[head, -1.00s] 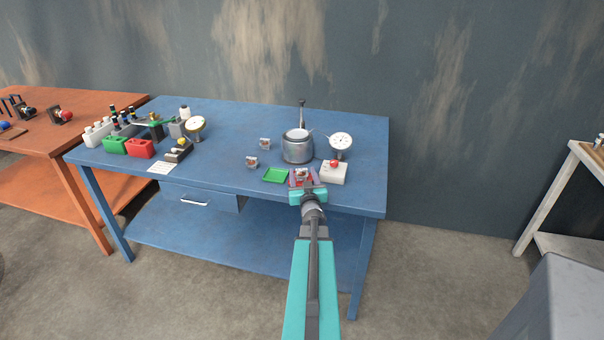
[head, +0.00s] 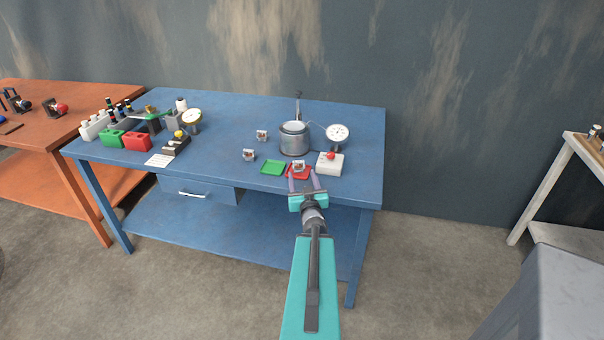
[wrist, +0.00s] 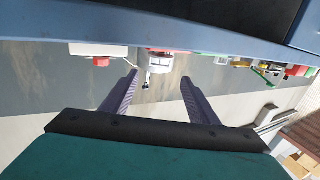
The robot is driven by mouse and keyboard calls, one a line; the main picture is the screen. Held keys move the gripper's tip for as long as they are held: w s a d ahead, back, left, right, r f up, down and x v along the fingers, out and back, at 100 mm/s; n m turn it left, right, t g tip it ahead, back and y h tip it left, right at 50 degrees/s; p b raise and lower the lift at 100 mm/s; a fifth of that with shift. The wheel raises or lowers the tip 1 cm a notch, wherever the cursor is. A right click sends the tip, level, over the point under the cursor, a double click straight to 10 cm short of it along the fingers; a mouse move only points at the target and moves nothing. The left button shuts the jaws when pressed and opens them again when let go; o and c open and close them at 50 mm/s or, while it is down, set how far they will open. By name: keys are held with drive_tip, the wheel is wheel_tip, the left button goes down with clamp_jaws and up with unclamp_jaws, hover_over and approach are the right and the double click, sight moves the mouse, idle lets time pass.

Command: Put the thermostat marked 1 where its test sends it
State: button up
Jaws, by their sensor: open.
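A small metal thermostat (head: 299,166) sits on the red tray (head: 293,176) at the front of the blue table. Two similar thermostats stand left of the pot, one farther back (head: 262,135) and one nearer (head: 249,155). Their marks are too small to read. The green tray (head: 272,168) is empty, left of the red one. My gripper (head: 302,180) is open and empty, just in front of the red tray, apart from the thermostat. In the wrist view, which looks upside down, my gripper (wrist: 158,85) has its fingers spread with nothing between them.
A metal pot (head: 294,140) stands behind the trays, with a dial gauge (head: 337,133) and a white box with a red button (head: 330,164) to the right. Cans, bottles and another gauge (head: 191,117) crowd the table's left.

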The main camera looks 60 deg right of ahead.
drive_tip(key=shift+p+v, duration=0.95)
drive_tip(key=shift+p, duration=1.2)
drive_tip(key=shift+s, duration=0.1)
